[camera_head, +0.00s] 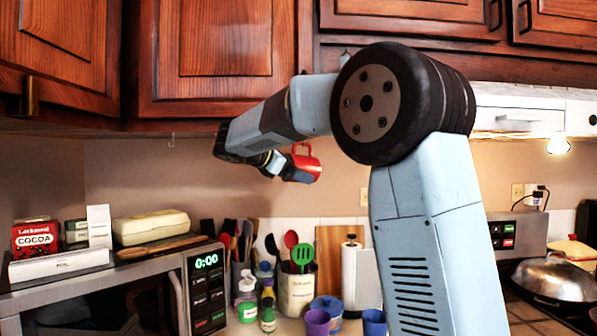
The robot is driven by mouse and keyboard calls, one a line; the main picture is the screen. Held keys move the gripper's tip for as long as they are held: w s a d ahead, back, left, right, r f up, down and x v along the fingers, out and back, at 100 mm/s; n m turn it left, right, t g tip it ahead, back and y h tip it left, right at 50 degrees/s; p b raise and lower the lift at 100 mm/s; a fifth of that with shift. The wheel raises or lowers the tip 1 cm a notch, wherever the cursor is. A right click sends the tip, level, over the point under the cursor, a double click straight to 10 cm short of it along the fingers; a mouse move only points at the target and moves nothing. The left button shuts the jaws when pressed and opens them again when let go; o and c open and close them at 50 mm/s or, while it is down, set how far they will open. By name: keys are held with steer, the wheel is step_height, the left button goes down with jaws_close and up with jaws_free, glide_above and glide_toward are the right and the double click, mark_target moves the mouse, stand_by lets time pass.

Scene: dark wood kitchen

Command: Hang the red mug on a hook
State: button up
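The red mug (308,160) is up in the air below the dark wood cabinets, in front of the wall. My gripper (293,174) is at the mug's lower left side and appears shut on it, as nothing else is seen to support the mug. The fingers are small and partly hidden against the mug. The mug's handle shows at its upper part. A small hook (172,140) hangs under the cabinet at the left, well apart from the mug. My arm hides part of the cabinet underside, so other hooks may be hidden.
Below stand a microwave (206,288) with boxes on top, a utensil crock (297,292), a paper towel roll (361,275) and purple and blue cups (317,322).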

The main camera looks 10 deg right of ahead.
steer(key=v, duration=1.3)
steer(key=s+d+f+m+g+y, duration=0.2)
steer(key=s+d+f+m+y, duration=0.45)
steer(key=s+d+f, duration=0.7)
steer(key=s+f+m+y, duration=0.3)
steer(key=s+f+m, duration=0.3)
steer(key=s, duration=0.3)
steer(key=s+f+m+t+y, duration=0.1)
steer(key=s+f+m+y, duration=0.2)
steer(key=s+f+m, duration=0.3)
steer(key=s+f, duration=0.1)
steer(key=s, duration=0.3)
steer(key=shift+d, duration=0.2)
